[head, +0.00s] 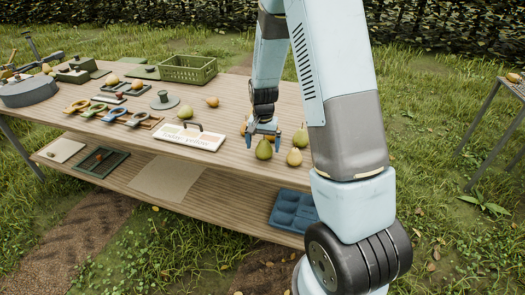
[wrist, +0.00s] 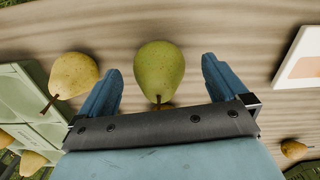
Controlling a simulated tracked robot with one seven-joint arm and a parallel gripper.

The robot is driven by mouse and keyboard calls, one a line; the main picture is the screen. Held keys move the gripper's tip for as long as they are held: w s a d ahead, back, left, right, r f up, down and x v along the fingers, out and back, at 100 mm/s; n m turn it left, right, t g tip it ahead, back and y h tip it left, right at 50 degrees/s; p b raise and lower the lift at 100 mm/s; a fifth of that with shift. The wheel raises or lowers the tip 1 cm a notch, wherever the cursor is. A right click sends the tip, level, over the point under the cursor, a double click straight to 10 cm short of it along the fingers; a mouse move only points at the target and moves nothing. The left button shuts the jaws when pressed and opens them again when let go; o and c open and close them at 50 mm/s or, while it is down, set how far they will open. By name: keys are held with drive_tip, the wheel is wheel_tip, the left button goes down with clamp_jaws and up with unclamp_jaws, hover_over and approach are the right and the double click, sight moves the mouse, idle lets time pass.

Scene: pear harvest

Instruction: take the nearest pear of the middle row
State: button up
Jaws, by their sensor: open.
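A green pear (head: 264,149) stands on the wooden table near its front edge. In the wrist view the same pear (wrist: 160,70) lies between my two blue fingers, with a gap on each side. My gripper (head: 263,132) is open and empty, just above and behind that pear in the head view; its fingers also show in the wrist view (wrist: 161,84). A yellow pear (head: 294,157) stands to the right, and it shows at the left in the wrist view (wrist: 74,75).
A blue tray (head: 293,210) sits on the lower shelf.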

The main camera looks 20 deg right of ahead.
sight(263, 150)
drive_tip(key=shift+d+f, duration=0.1)
drive_tip(key=shift+f, duration=1.55)
drive_tip(key=shift+c, duration=0.3)
drive_tip(key=c, duration=1.1)
drive_tip(key=shift+r, duration=0.15)
